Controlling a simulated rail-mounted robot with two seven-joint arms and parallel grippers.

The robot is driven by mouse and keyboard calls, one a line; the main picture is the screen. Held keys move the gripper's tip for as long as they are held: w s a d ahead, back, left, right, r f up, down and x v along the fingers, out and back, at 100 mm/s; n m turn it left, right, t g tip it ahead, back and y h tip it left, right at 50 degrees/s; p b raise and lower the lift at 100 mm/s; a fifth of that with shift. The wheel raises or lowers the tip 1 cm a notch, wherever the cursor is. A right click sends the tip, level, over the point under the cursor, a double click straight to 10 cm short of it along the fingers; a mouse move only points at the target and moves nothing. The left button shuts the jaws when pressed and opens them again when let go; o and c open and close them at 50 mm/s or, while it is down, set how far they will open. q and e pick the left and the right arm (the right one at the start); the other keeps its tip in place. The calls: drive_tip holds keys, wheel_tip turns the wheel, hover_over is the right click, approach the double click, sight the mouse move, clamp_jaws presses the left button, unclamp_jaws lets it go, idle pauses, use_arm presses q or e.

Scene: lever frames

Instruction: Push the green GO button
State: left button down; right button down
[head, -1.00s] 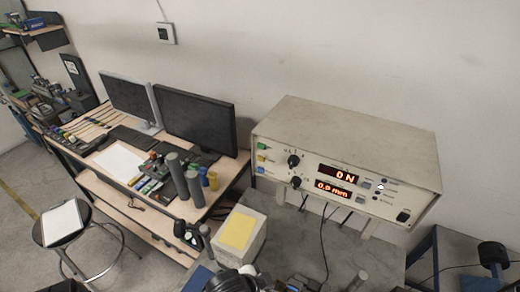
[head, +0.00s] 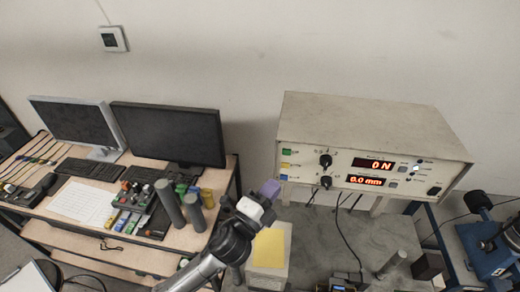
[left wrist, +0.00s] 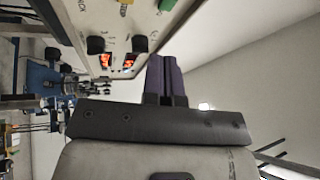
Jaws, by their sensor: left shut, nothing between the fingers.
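The green button (head: 287,152) is the top one of three coloured buttons on the left of the control box's (head: 375,125) front panel. A yellow button (head: 286,165) and a blue button (head: 284,177) sit below it. My left gripper (head: 269,188) is shut and empty, its purple fingertips in front of and a little below the buttons in the head view. In the left wrist view the shut fingers (left wrist: 166,62) point towards the panel, with the green button (left wrist: 167,4) at the top edge, apart from the tips. My right gripper is not in view.
Two black knobs (head: 326,160) and red displays (head: 374,164) are right of the buttons. A block with a yellow top (head: 268,247) stands below my left gripper. A desk with monitors (head: 167,134) and grey cylinders (head: 170,204) is at the left.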

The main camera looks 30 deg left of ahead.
sight(287, 152)
use_arm(q)
drive_tip(key=d+m+h, duration=0.1)
drive_tip(key=m, duration=0.1)
drive_tip(key=s+d+r+m+h, duration=0.1)
drive_tip(key=m+h, duration=0.1)
drive_tip(key=m, duration=0.1)
drive_tip(key=d+r+m+h, duration=0.1)
drive_tip(key=m+h, duration=0.1)
drive_tip(key=shift+s+d+r+t, duration=0.2)
drive_tip(key=shift+s+r+t, duration=0.05)
drive_tip(key=shift+s+t, duration=0.1)
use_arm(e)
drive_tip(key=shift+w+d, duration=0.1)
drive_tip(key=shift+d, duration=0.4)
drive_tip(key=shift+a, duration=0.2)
